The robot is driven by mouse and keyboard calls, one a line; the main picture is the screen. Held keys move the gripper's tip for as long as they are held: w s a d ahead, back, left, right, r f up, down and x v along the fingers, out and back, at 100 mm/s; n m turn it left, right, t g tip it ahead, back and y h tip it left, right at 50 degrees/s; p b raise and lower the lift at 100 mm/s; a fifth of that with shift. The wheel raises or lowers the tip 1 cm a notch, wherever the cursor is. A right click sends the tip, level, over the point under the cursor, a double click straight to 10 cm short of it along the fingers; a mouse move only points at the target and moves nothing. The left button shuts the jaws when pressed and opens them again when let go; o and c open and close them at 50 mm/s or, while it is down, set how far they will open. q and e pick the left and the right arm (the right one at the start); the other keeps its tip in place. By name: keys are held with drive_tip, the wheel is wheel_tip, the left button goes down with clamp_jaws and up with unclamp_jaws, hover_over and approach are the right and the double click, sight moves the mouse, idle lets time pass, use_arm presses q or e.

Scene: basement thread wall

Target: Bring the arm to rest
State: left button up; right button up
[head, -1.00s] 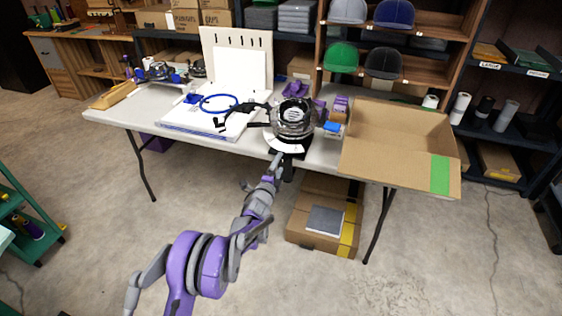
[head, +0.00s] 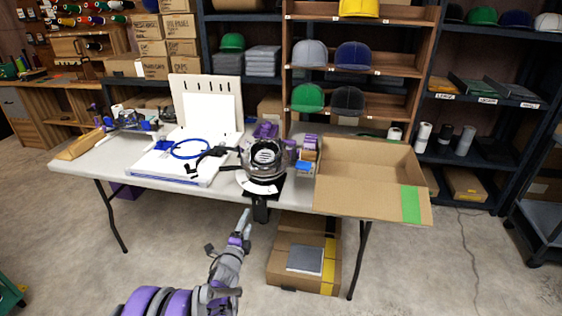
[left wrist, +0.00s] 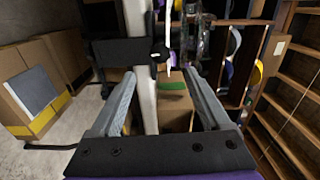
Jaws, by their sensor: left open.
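My left gripper (head: 243,222) shows at the end of my purple and grey arm, in front of the table's front edge and just left of the black bracket under the dark round machine. In the left wrist view its two grey fingers stand apart with a wide gap (left wrist: 165,98); it is open, and I see nothing held. Beyond the gap are a white bar and a cardboard surface with a green strip. Whether the gripper touches the bracket cannot be told. My right gripper is in neither view.
The dark round machine (head: 263,160) sits at the front edge of the white table (head: 130,172). An open cardboard box (head: 370,165) overhangs the table at right. A carton with a grey pad (head: 305,258) stands on the floor below. The floor in front is clear.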

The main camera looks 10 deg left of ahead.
use_arm(q)
drive_tip(key=s+r+n+g+y, duration=0.25)
drive_tip(key=s+r+n, duration=0.2)
drive_tip(key=s, duration=0.35)
drive_tip(key=s+r+n+g+y, duration=0.1)
drive_tip(key=s+r+n+g, duration=0.25)
drive_tip(key=s+n, duration=0.35)
drive_tip(key=s+d+f+n+g+h+p, duration=0.1)
drive_tip(key=s+d+f+n+g, duration=0.2)
drive_tip(key=s, duration=1.3)
drive_tip(key=s+d+f+n+g+h, duration=0.2)
drive_tip(key=s+d+n+g, duration=0.2)
drive_tip(key=s, duration=1.1)
wheel_tip(320, 180, up, 18)
drive_tip(key=w+p, duration=0.2)
drive_tip(key=p, duration=1.4)
drive_tip(key=shift+w+a+r, duration=0.15)
drive_tip(key=shift+a+r, duration=0.05)
drive_tip(key=shift+a, duration=0.05)
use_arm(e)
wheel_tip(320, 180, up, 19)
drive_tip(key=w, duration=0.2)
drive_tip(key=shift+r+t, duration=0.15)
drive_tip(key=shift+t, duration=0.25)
